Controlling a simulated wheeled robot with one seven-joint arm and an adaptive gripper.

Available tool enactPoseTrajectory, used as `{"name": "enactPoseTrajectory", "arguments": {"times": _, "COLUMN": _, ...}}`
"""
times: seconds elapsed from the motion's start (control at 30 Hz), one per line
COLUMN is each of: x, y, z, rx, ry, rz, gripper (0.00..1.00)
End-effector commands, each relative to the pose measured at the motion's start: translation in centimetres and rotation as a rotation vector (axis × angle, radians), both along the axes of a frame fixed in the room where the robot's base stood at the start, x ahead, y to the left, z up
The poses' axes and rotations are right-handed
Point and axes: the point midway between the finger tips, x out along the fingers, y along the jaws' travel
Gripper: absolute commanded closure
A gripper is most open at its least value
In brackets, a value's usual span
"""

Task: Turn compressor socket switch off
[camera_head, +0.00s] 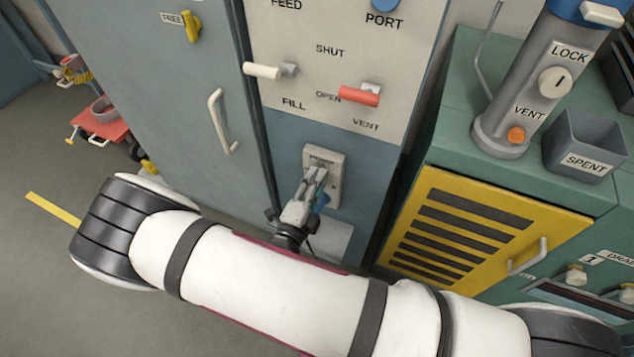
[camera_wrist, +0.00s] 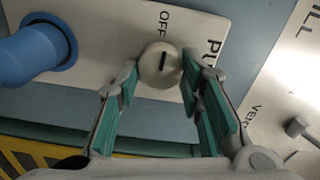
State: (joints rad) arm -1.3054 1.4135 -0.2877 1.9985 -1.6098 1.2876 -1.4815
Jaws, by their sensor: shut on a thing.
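The socket plate (camera_head: 338,164) is a pale panel low on the blue-grey cabinet front, and it also shows in the wrist view (camera_wrist: 120,22). On it is a round, pale switch knob (camera_wrist: 160,65) with a short dark mark. The mark runs up and down in the wrist view, roughly in line with the word OFF above it. A blue plug (camera_wrist: 35,52) sits in the plate to the left. My gripper (camera_head: 318,178) is at the plate, its teal-padded fingers (camera_wrist: 158,68) shut on the switch knob from both sides. In the head view my gripper hides the knob.
Above the plate are a white lever (camera_head: 262,70) and a red lever (camera_head: 360,95). A door handle (camera_head: 218,120) is to the left. A yellow vented door (camera_head: 440,240) with a handle stands close on the right. Open floor lies at the left.

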Motion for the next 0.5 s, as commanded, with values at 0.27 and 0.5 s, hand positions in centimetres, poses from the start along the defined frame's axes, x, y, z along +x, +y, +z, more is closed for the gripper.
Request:
{"name": "enactPoseTrajectory", "arguments": {"times": 0.27, "x": -0.01, "y": 0.07, "z": -0.08, "rx": -0.035, "ry": 0.015, "rz": 0.002, "gripper": 0.94}}
{"name": "enactPoseTrajectory", "arguments": {"times": 0.5, "x": -0.01, "y": 0.08, "z": -0.09, "rx": -0.036, "ry": 0.016, "rz": 0.001, "gripper": 0.94}}
